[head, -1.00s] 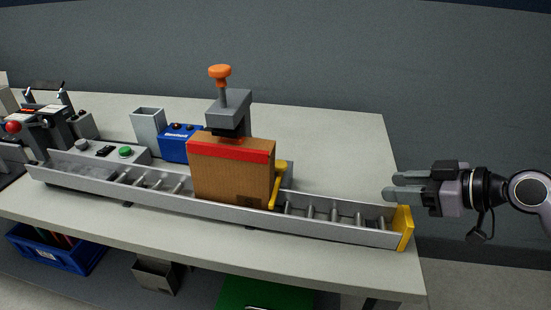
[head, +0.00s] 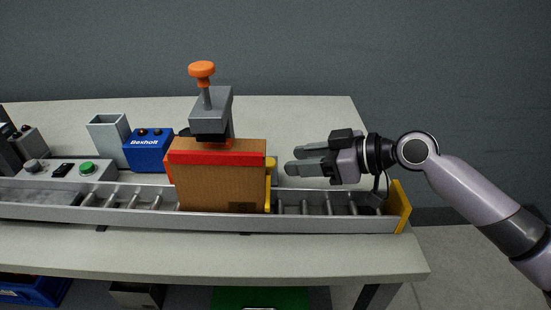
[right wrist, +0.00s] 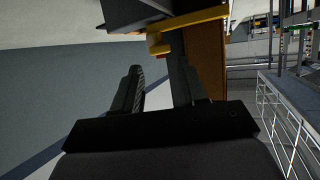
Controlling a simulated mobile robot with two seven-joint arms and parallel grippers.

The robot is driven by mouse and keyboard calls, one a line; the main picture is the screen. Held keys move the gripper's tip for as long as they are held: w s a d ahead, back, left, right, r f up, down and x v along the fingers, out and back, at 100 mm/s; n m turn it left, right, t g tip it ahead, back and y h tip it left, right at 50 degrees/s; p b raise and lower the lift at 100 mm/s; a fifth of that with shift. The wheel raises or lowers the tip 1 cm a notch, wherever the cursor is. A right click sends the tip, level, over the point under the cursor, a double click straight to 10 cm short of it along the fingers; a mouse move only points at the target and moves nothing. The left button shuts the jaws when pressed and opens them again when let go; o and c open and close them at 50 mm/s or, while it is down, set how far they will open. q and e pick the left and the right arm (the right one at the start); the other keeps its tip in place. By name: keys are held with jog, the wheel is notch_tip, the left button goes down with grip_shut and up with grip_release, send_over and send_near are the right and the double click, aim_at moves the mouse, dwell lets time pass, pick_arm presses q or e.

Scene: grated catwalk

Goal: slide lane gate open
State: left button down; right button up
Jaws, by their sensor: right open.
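The yellow lane gate (head: 268,190) stands across the roller lane at the right side of a brown box (head: 222,184) with a red band. Its upper part shows just left of my right gripper (head: 292,160). My right gripper is open and empty, above the lane's back side, with its fingers pointing left at the gate and a small gap between. In the right wrist view, the gate's yellow bar and short handle (right wrist: 160,42) lie just beyond the open fingers (right wrist: 157,70). The gate's lower part is partly hidden by the lane's front rail. My left gripper is out of view.
The roller lane (head: 330,222) runs along the table and ends at a yellow end stop (head: 397,205). A grey press with an orange knob (head: 202,70) stands over the box. A blue unit (head: 149,152) and grey bin (head: 108,140) stand behind. The table's back right is clear.

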aim_at(272, 162)
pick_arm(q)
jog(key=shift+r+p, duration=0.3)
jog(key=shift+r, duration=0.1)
pick_arm(e)
jog(key=shift+x, duration=2.75)
